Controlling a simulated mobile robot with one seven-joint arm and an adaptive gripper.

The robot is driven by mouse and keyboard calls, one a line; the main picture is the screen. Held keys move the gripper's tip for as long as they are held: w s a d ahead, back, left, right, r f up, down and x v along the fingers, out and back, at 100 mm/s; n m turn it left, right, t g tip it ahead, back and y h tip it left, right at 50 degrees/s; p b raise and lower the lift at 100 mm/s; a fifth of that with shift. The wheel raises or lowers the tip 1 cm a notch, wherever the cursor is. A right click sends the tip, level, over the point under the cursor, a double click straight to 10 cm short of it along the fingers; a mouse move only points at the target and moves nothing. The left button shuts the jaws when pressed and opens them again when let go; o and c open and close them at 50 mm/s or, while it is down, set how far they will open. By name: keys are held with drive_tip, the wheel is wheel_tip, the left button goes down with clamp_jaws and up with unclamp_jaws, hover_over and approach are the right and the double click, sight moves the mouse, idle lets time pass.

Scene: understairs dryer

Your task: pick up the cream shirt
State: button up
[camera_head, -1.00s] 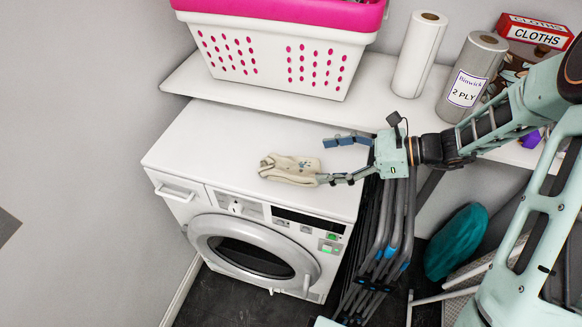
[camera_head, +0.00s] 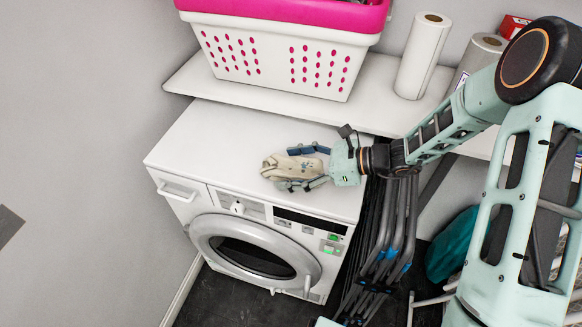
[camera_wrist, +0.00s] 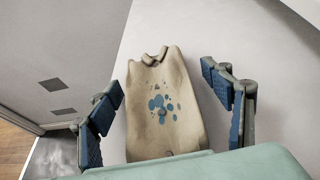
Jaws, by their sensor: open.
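The cream shirt (camera_head: 291,166) is a small folded bundle with blue spots. It lies on the white top of the dryer (camera_head: 215,140), near its right side. My gripper (camera_head: 300,167) reaches in from the right, low over the dryer top, with its fingers around the shirt. In the wrist view the shirt (camera_wrist: 163,110) lies between the two blue-padded fingers of my gripper (camera_wrist: 168,105), with a gap on each side. The gripper is open and holds nothing. The shirt's near end is hidden behind the palm in the wrist view.
A white shelf (camera_head: 375,105) runs behind the dryer, carrying a white and pink basket (camera_head: 275,58) and paper rolls (camera_head: 423,55). Dark folded tubing (camera_head: 385,240) stands right of the dryer. The dryer top left of the shirt is clear.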

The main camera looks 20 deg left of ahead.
drive_tip(key=c, duration=1.3)
drive_tip(key=shift+r, duration=0.1)
drive_tip(key=shift+c, duration=0.3)
